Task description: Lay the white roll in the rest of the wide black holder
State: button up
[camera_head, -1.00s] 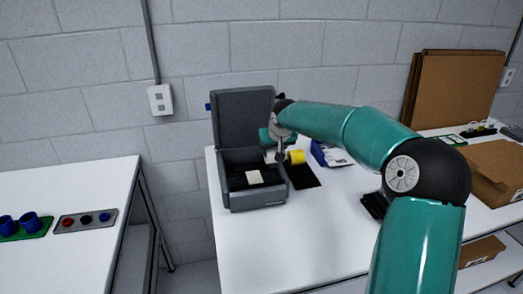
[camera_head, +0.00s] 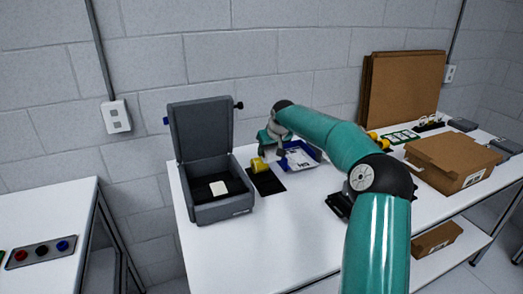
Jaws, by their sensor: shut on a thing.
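My gripper (camera_head: 276,149) is over the back of the white table, just right of the yellow cylinder and by the left edge of the blue tray. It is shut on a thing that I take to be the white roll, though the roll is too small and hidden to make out. The wide black holder (camera_head: 338,205) seems to be the dark object on the table's near middle; my arm partly covers it, and its rest cannot be seen clearly.
An open grey case (camera_head: 222,209) holds a white block (camera_head: 218,188). A yellow cylinder (camera_head: 259,164) stands by a black mat (camera_head: 267,183). A blue tray (camera_head: 314,151) holds labelled packets. Cardboard boxes (camera_head: 455,160) are at right.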

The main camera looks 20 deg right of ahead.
jog(key=shift+f, duration=5.6)
jog(key=o, duration=1.1)
